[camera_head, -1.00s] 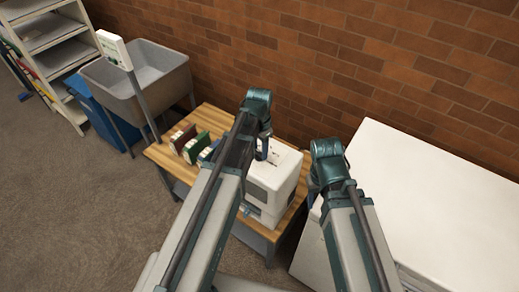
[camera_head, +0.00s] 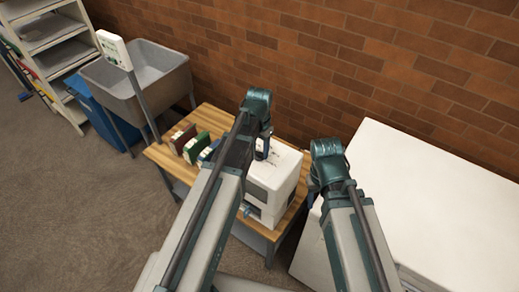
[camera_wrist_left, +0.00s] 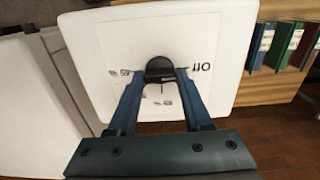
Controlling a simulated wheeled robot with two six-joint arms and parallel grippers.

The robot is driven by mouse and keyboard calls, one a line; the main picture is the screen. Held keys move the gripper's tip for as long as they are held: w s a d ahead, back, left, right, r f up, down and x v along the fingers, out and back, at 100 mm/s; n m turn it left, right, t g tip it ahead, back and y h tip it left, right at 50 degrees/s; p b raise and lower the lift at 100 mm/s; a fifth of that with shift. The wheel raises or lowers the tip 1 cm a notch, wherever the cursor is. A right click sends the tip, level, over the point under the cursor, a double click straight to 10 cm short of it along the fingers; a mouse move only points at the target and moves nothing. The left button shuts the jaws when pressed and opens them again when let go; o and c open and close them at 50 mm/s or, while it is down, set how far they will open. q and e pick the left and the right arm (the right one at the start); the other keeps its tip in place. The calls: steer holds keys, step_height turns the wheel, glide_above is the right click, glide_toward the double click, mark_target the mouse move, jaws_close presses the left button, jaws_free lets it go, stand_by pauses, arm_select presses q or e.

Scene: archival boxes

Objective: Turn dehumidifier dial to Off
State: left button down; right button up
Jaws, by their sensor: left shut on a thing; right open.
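The white dehumidifier (camera_head: 284,166) stands on a wooden table. In the left wrist view, its pale top panel (camera_wrist_left: 205,35) fills the middle, with a black dial (camera_wrist_left: 160,68) and printed labels around it. An upside-down "Off" label (camera_wrist_left: 200,67) is right of the dial; smaller marks are left of and below it. My left gripper (camera_wrist_left: 158,74) is shut on the dial, one finger on each side. It also shows over the dehumidifier in the head view (camera_head: 262,152). The dial's pointer direction is unclear. My right gripper (camera_head: 313,195) is open, apart from the dehumidifier, its fingers partly hidden.
Several upright books or binders (camera_head: 195,146) stand on the wooden table (camera_head: 160,156) left of the dehumidifier. A large white cabinet (camera_head: 440,190) is at the right. A grey sink (camera_head: 150,70), a white panel on a post (camera_head: 114,48) and a blue bin (camera_head: 98,112) are at left. A brick wall is behind.

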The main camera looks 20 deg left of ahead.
mark_target(260, 152)
arm_select(q)
steer(key=shift+c, duration=1.6)
jaws_free()
steer(key=shift+r, duration=0.1)
step_height(260, 152, up, 14)
steer(key=p, duration=1.3)
steer(key=shift+f+p, duration=0.2)
steer(key=shift+p, duration=0.2)
steer(key=s+d+f+b, duration=0.4)
steer(key=s+d, duration=0.1)
steer(key=s, duration=0.2)
steer(key=s+d+f+y+b, duration=0.1)
steer(key=s+d+f+b, duration=0.3)
steer(key=s, duration=0.4)
steer(key=shift+d, duration=0.45)
